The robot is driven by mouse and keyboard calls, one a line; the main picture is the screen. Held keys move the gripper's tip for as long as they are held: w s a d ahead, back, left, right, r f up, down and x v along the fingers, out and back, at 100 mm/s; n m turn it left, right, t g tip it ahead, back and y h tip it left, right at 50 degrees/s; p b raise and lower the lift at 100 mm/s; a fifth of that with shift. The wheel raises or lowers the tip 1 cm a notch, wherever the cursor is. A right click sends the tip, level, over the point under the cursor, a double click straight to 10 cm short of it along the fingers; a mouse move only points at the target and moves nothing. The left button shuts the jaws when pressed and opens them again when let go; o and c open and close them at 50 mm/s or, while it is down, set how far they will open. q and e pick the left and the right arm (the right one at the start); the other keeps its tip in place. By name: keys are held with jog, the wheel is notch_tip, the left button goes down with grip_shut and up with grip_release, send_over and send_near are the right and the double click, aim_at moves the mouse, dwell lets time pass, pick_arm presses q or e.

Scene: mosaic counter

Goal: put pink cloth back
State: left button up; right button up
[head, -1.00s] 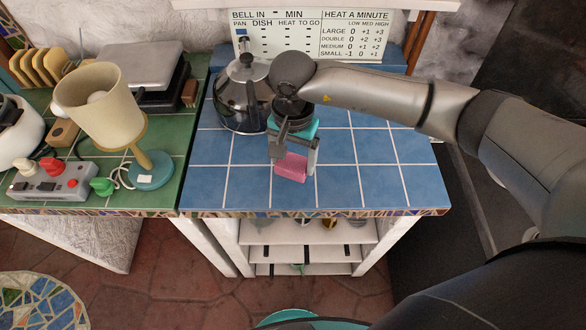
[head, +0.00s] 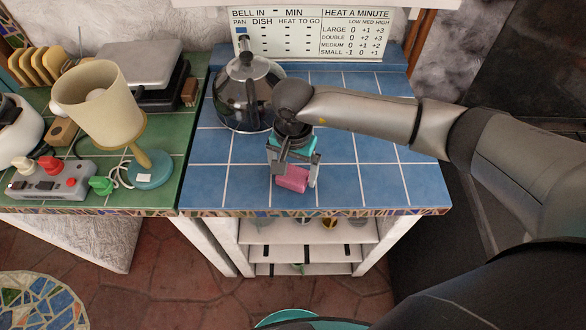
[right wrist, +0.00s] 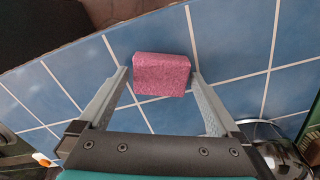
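The pink cloth (head: 292,179) is a small folded block near the front edge of the blue tiled counter (head: 400,185). It also shows in the right wrist view (right wrist: 162,74), with blue tiles behind it. My right gripper (head: 296,174) is above the counter, pointing down, with its fingers on either side of the cloth. In the right wrist view the right gripper (right wrist: 160,75) is open, with a narrow gap at the cloth's left side; the right fingertip is very close to its right side. My left gripper is not in view.
A shiny kettle (head: 246,98) stands behind and left of the gripper. A lamp (head: 105,105), a control box (head: 50,182) and a scale-like device (head: 155,75) occupy the green counter at left. The blue counter's right side is clear. Shelves (head: 310,232) lie below.

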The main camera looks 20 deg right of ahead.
aim_at(293, 174)
jog(key=shift+r, duration=0.1)
notch_tip(293, 174, up, 12)
dwell(0.6)
